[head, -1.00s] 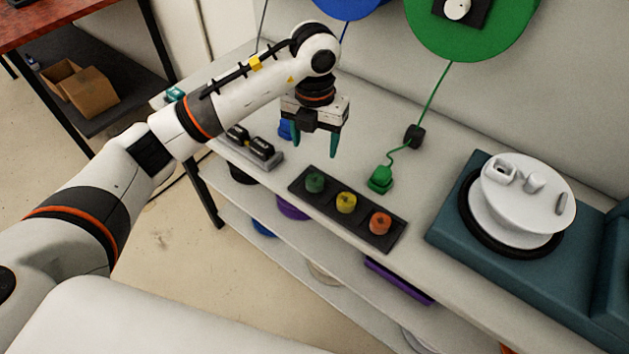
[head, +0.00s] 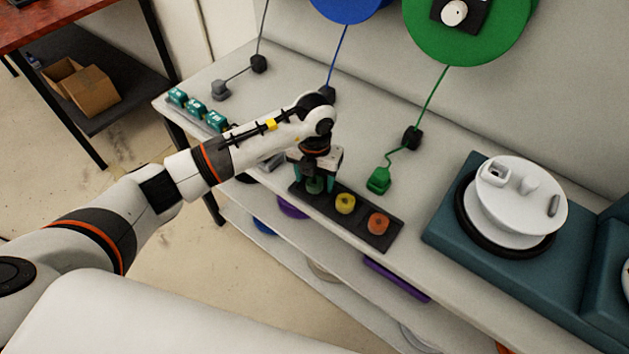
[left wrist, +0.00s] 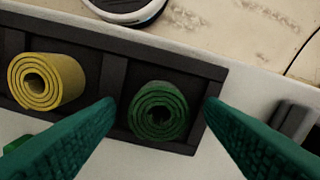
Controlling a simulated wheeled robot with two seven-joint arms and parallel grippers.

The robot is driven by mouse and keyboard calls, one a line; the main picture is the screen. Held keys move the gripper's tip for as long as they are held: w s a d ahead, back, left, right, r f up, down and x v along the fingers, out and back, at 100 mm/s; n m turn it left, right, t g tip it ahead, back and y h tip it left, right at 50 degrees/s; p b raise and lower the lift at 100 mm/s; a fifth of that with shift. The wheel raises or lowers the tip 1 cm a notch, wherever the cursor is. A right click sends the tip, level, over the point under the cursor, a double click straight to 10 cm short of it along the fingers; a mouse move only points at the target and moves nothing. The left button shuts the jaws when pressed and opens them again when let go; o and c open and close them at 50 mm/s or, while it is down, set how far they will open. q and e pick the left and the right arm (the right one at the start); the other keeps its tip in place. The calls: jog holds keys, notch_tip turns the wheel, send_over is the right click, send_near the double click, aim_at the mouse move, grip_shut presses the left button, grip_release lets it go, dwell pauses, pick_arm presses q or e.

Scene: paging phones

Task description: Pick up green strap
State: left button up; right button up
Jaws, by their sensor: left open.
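The green strap (head: 315,186) is a rolled coil in the left compartment of a black tray (head: 362,230). In the left wrist view the green strap (left wrist: 158,111) shows its spiral end, between and beyond my open fingers. My left gripper (head: 315,180) is open above it, its green fingers on either side of the coil. The same gripper (left wrist: 160,112) shows in the left wrist view; I cannot tell whether it touches the strap. My right gripper is not in view.
A yellow strap (head: 345,204) and an orange strap (head: 378,223) lie in the other compartments. A green plug (head: 379,180) on a cord lies behind the tray. A teal block with a white disc (head: 520,200) stands at right. Teal boxes (head: 196,107) sit at the left end.

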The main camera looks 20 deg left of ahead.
pick_arm(q)
jog(key=c, duration=1.1)
jog(key=shift+o, duration=0.2)
jog(key=shift+r, duration=0.1)
